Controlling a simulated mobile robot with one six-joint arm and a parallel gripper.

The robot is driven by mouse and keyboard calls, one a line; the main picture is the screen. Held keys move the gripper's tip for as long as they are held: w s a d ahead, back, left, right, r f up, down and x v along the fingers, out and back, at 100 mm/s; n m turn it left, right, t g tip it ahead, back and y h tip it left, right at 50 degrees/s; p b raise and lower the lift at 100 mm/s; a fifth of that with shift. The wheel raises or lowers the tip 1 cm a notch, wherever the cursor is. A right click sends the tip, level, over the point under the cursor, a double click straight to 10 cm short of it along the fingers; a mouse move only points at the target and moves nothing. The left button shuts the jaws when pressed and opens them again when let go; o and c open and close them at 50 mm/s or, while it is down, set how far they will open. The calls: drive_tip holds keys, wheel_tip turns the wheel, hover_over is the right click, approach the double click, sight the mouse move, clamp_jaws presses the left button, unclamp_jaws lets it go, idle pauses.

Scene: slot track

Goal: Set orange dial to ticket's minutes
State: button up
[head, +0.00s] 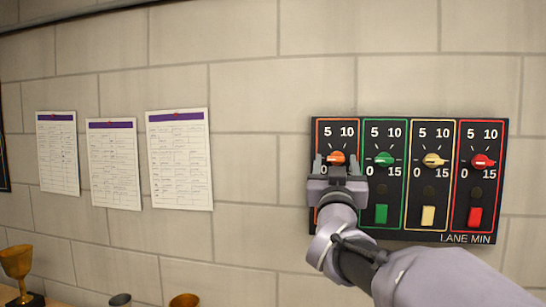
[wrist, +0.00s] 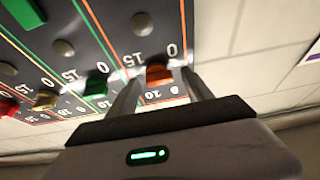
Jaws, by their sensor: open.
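The orange dial (head: 337,157) is at the left end of a black panel, under the numbers 5 and 10, with 0 below it. My gripper (head: 337,163) is in front of it, with one finger on each side. The wrist view shows the orange dial (wrist: 158,74) between the ends of the open fingers (wrist: 162,84). I cannot tell whether the fingers touch it. The orange dial's exact setting is not clear, and my gripper covers the lower part of its lane. No ticket can be made out in either view.
Green (head: 384,159), cream (head: 433,160) and red (head: 483,161) dials are close by on the right, with coloured blocks below them. Sheets of paper (head: 180,160) hang on the wall at left. A gold trophy cup (head: 16,263) stands lower left.

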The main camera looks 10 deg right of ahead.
drive_tip(key=shift+s, duration=0.15)
drive_tip(key=shift+c, duration=0.9)
clamp_jaws()
drive_tip(key=shift+f+m+b, duration=0.1)
drive_tip(key=shift+m+b, duration=0.3)
drive_tip(key=shift+b, duration=0.1)
drive_tip(key=m+h+b, duration=0.1)
drive_tip(key=m, duration=0.1)
drive_tip(key=m+g+h+b, duration=0.1)
drive_tip(key=m+b, duration=0.1)
drive_tip(key=m, duration=0.1)
drive_tip(key=shift+a+g+h, duration=0.15)
drive_tip(key=shift+g+h, duration=0.15)
drive_tip(key=m, duration=0.1)
drive_tip(key=m+g+h, duration=0.1)
drive_tip(key=m, duration=0.1)
drive_tip(key=m+g, duration=0.1)
drive_tip(key=m, duration=0.1)
drive_tip(key=shift+r, duration=0.35)
drive_tip(key=shift+a+r+m+g+h+p, duration=0.1)
drive_tip(key=shift+m+g+h+p, duration=0.3)
drive_tip(key=shift+m, duration=0.85)
drive_tip(key=shift+m+g+h+p, duration=0.15)
drive_tip(key=shift+m+g, duration=0.35)
drive_tip(key=shift+m, duration=0.75)
